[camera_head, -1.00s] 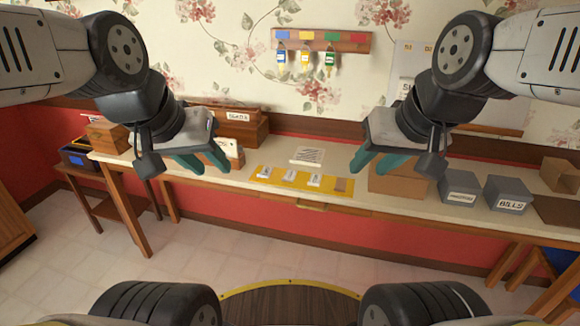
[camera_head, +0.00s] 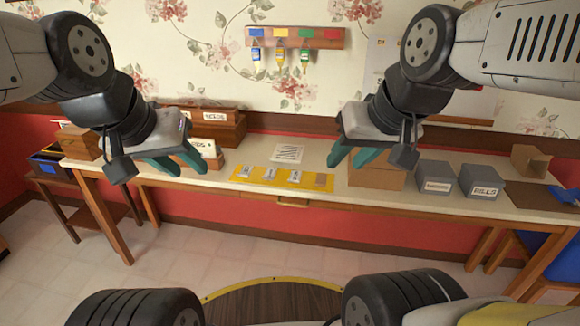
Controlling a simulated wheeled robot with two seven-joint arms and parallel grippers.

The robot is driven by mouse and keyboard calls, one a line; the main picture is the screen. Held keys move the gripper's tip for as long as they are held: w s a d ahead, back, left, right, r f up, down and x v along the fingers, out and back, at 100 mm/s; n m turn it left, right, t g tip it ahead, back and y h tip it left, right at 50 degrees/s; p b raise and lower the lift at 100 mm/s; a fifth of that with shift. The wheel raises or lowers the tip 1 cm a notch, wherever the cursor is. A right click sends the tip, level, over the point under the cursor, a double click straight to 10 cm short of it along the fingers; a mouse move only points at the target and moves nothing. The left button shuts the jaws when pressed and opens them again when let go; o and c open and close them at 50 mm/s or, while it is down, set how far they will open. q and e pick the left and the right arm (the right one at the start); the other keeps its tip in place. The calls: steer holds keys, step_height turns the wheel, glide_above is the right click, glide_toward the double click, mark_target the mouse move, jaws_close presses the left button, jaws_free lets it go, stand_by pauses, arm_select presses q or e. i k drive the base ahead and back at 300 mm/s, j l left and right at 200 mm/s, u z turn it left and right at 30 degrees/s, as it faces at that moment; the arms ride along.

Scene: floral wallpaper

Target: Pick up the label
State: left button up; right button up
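Several small white labels lie in a row on a yellow mat (camera_head: 262,184) on the long table; one label (camera_head: 270,173) is near its middle. The print on them is too small to read. My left gripper (camera_head: 180,163) is open and empty, in the air in front of the table, left of the mat. My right gripper (camera_head: 352,157) is open and empty, in the air right of the mat. Neither gripper touches a label.
A printed sheet (camera_head: 288,154) lies behind the mat. A cardboard box (camera_head: 376,178) and two grey boxes, one marked BILLS (camera_head: 481,188), stand to the right. Wooden boxes (camera_head: 215,128) stand at the back left.

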mark_target(270, 173)
steer(key=z, duration=1.4)
steer(key=u, duration=1.4)
steer(key=i+u, duration=0.3)
steer(key=i+l+u, duration=0.2)
steer(key=u, duration=0.15)
